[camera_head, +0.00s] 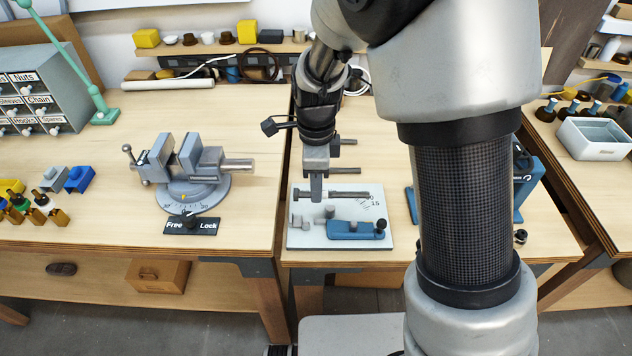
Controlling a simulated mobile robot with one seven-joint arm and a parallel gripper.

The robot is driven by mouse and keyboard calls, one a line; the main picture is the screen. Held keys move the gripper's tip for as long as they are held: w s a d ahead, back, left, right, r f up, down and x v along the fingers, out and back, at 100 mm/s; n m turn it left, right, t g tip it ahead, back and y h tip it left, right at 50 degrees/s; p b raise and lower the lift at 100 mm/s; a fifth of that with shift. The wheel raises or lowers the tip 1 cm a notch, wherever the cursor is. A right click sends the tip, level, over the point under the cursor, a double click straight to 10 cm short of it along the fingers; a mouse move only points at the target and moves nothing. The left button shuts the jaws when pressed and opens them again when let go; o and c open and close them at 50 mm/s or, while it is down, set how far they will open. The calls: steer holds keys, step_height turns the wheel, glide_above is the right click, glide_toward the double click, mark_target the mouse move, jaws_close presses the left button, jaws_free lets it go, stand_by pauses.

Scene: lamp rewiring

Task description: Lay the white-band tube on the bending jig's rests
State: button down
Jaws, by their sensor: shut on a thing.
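The bending jig (350,238) is a pale plate with a blue lever and block, small grey posts and an angle scale marked 15. A grey tube (345,194) lies level across the far part of the plate, at or just above the rests. I cannot tell if it touches them, and no white band is clear at this size. My gripper (316,194) points down over the jig's left half, shut on the tube left of its middle. The fingers hide part of the tube.
Two more grey rods (346,170) lie behind my gripper. A grey vise (190,165) with a Free/Lock plate (191,225) stands left. A blue tool (527,185) is partly hidden behind my arm. Bare bench (250,215) lies between vise and jig.

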steer(key=shift+f+b, duration=2.95)
steer(key=shift+f, duration=1.3)
steer(key=shift+f, duration=0.35)
steer(key=c, duration=1.7)
jaws_free()
step_height(320, 180, up, 18)
steer(key=shift+f+p, duration=0.2)
steer(key=shift+p, duration=0.7)
step_height(320, 180, up, 9)
steer(key=p, duration=0.8)
glide_above(316, 220)
